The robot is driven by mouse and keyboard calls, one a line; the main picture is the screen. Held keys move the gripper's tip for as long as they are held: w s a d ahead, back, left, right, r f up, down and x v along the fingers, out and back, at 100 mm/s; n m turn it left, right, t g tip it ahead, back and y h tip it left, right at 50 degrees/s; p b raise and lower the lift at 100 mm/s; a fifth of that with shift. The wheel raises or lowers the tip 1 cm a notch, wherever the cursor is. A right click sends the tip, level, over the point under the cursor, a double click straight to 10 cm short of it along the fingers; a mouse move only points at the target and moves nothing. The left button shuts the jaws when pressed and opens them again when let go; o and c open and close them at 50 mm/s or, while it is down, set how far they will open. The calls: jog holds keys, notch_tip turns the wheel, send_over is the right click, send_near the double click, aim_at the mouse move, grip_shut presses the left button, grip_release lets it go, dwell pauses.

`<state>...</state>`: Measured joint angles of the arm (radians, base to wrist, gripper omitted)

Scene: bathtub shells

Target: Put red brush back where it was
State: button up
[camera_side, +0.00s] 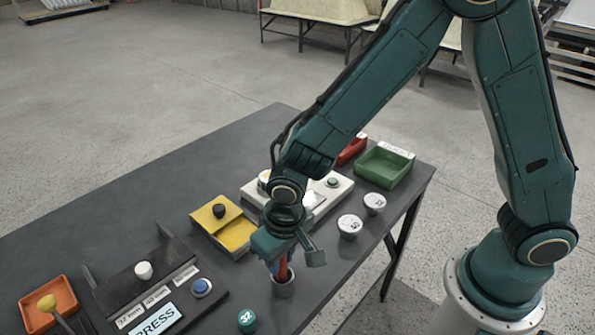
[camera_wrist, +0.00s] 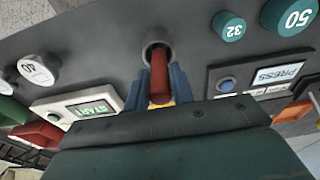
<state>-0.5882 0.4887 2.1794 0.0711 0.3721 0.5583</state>
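The red brush (camera_wrist: 159,78) shows as a red handle between the blue fingers of my gripper (camera_wrist: 159,88) in the wrist view. The fingers sit close on both sides of the handle and look shut on it. In the side view my gripper (camera_side: 283,262) is over the grey cup (camera_side: 284,288), with the red handle (camera_side: 282,269) between the fingers. The brush's lower end reaches into or just over the mouth of the cup, which also shows in the wrist view (camera_wrist: 155,46). The lower end is hidden, so I cannot tell its depth.
A green weight marked 32 (camera_side: 247,321) stands near the cup. A yellow box (camera_side: 224,226) and a white START panel (camera_side: 330,193) lie behind. The PRESS panel (camera_side: 155,319) and an orange tray (camera_side: 48,304) are left. White-topped weights (camera_side: 350,226) and a green tray (camera_side: 384,166) are right.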

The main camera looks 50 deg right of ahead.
jog(key=shift+o, duration=1.3)
jog(key=shift+r, duration=0.15)
notch_tip(320, 180, up, 12)
jog(key=s, duration=0.1)
jog(key=shift+s, duration=0.2)
